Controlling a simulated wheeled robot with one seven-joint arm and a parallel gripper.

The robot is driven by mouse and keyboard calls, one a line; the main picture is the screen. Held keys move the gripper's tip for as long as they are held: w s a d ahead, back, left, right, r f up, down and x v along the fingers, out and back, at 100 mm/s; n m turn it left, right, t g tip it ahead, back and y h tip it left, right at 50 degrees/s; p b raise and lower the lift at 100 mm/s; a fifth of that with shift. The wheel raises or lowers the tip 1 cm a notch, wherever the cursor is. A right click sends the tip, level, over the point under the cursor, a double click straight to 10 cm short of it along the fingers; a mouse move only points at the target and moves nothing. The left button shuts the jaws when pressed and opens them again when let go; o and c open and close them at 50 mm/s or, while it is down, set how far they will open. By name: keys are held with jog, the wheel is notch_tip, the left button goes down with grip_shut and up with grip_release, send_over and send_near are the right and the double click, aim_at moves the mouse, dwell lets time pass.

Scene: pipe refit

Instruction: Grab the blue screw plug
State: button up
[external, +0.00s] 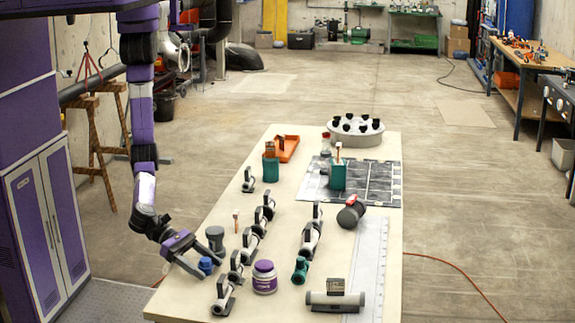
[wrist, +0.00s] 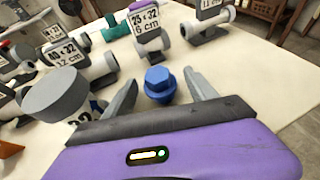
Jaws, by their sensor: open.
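The blue screw plug (external: 205,265) stands on the table near its left edge in the external view. In the wrist view the plug (wrist: 158,84) shows a hexagonal top and sits between the two fingers. My gripper (external: 195,257) is open, low beside the table's left edge, with its fingers on either side of the plug. In the wrist view my gripper (wrist: 157,90) shows a clear gap between each finger and the plug.
A grey capped cylinder (wrist: 58,95) stands close to the left finger; it also shows in the external view (external: 215,238). Several labelled pipe pieces (wrist: 150,40) stand beyond the plug. A purple-lidded jar (external: 264,278) stands to the right. The table (wrist: 240,75) is clear right of the fingers.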

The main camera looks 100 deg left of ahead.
jog(key=c, duration=1.4)
jog(key=shift+c, duration=0.2)
